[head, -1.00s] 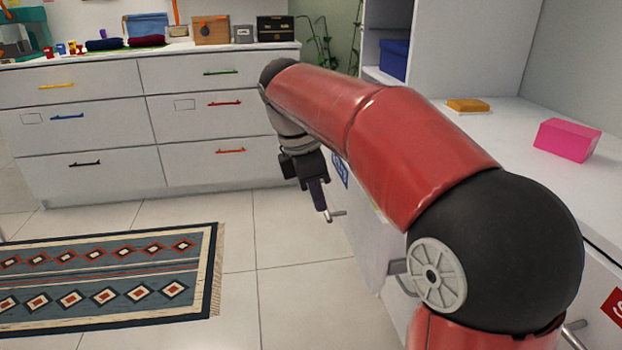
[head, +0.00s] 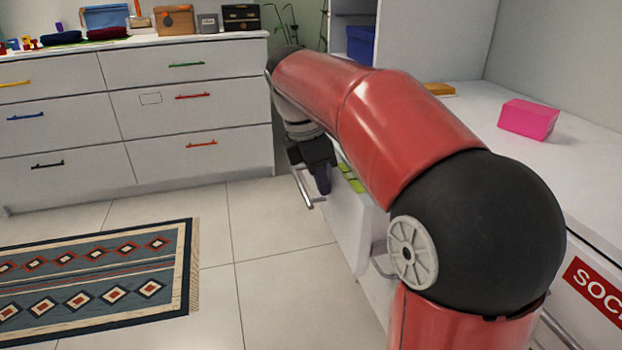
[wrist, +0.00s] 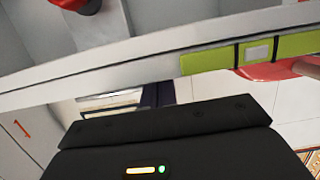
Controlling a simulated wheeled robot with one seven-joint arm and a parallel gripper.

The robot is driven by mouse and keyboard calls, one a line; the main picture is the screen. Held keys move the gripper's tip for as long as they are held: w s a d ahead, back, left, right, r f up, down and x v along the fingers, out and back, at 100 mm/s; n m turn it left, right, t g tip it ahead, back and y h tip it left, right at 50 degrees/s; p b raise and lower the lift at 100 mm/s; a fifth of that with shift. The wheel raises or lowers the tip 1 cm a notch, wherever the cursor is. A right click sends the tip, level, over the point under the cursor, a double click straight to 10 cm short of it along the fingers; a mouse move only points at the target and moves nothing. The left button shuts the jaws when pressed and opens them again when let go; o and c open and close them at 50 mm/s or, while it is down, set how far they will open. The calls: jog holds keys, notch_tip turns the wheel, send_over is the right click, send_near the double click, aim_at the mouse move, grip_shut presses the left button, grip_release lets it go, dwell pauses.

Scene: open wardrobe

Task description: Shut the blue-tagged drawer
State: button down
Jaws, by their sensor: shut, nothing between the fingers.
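A white drawer front (head: 348,225) with a metal bar handle (head: 302,187) stands out from the right-hand unit, so this drawer looks open. No blue tag shows now; that part of the front is hidden behind my arm and gripper. My gripper (head: 322,182) is shut and empty, pointing down close to the handle; whether it touches cannot be told. Green pieces (head: 350,178) show just behind it. In the wrist view a white panel edge (wrist: 110,68) crosses above my gripper's dark body, with a green strip (wrist: 215,58) along it. The fingertips are not clear there.
A pink box (head: 528,119) sits on the right counter. A red-labelled drawer front (head: 598,285) is at the lower right. A dresser (head: 60,85) with several closed drawers stands at the back. A patterned rug (head: 95,275) and clear tiled floor lie left.

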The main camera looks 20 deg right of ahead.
jog(key=d+p, duration=0.7)
jog(key=d, duration=1.5)
jog(key=shift+p, duration=0.4)
jog(key=shift+r, duration=0.1)
